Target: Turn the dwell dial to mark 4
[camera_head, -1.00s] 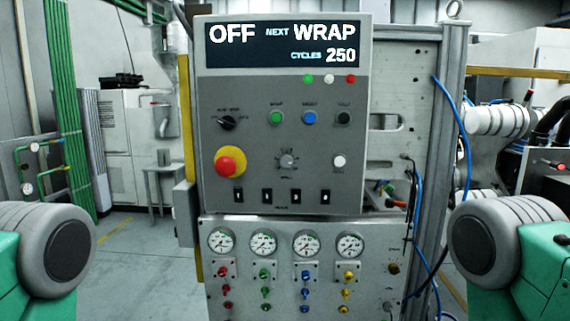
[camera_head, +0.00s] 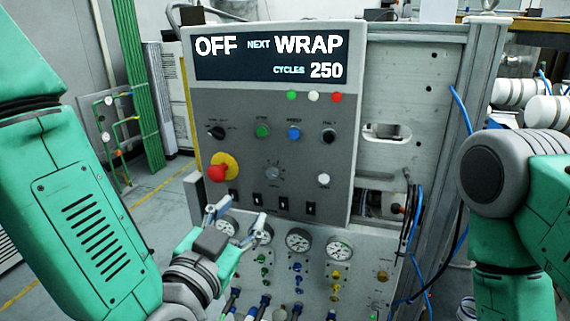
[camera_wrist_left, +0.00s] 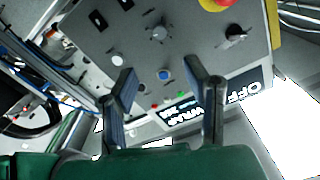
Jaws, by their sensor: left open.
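The dwell dial (camera_head: 272,172) is a small grey knob with marks around it, in the middle of the grey control panel (camera_head: 330,110); its label and pointer are too small to read. In the left wrist view, where the panel appears upside down, the dial (camera_wrist_left: 158,32) shows beyond the fingertips. My left gripper (camera_head: 238,214) is open and empty, below and left of the dial, in front of the gauges and apart from the dial. Its two fingers (camera_wrist_left: 160,70) show spread in the wrist view. My right arm shows at the right, but its gripper is out of view.
A red emergency button (camera_head: 217,173) on a yellow base sits left of the dial. A black selector (camera_head: 215,132), green (camera_head: 262,131) and blue (camera_head: 294,132) buttons sit above. Black switches (camera_head: 283,206) and gauges (camera_head: 298,239) lie below. Blue cables (camera_head: 462,130) hang at the right.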

